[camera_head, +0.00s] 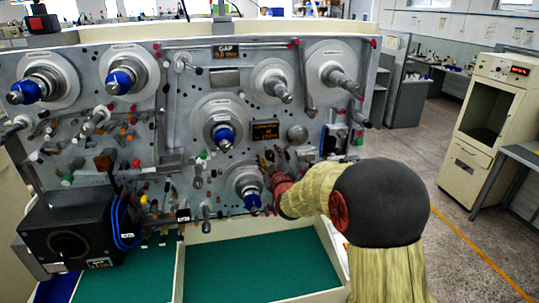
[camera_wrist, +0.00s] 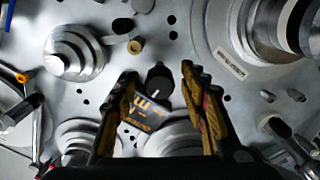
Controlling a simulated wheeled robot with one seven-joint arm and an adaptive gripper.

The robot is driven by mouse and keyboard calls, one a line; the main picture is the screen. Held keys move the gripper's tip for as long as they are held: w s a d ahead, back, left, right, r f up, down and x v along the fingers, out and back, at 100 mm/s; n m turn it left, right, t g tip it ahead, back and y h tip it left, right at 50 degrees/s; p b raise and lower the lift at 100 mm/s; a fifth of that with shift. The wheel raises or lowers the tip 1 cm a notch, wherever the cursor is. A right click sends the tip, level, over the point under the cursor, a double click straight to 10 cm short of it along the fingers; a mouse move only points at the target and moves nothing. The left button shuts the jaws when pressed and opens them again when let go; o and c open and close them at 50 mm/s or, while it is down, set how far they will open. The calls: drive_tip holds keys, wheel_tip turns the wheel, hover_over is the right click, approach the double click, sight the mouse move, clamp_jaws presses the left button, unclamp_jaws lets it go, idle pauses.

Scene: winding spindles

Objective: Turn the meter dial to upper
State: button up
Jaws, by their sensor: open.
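The dial (camera_wrist: 160,80) is a small black knob with a short white mark near its lower end in the wrist view. It sits on the grey panel between and beyond my open fingers, which appear apart from it. A dark plate with orange lettering (camera_wrist: 140,106) lies just below and left of it, partly behind my left finger. My gripper (camera_wrist: 159,72) is open and empty, one finger on each side of the dial. In the head view my gripper (camera_head: 272,178) is at the panel's lower right; I cannot make out the dial there. A dark orange-lettered display (camera_head: 266,131) is above it.
The grey machine panel (camera_head: 120,130) carries several spindles. A blue-tipped spindle (camera_head: 246,184) stands close left of my gripper in the head view. A large spindle (camera_wrist: 265,30) is at the wrist view's upper right. A green tray floor (camera_head: 262,262) lies below.

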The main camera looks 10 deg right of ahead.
drive_tip(key=shift+w, duration=0.5)
drive_tip(key=c, duration=0.3)
drive_tip(key=c, duration=0.8)
clamp_jaws()
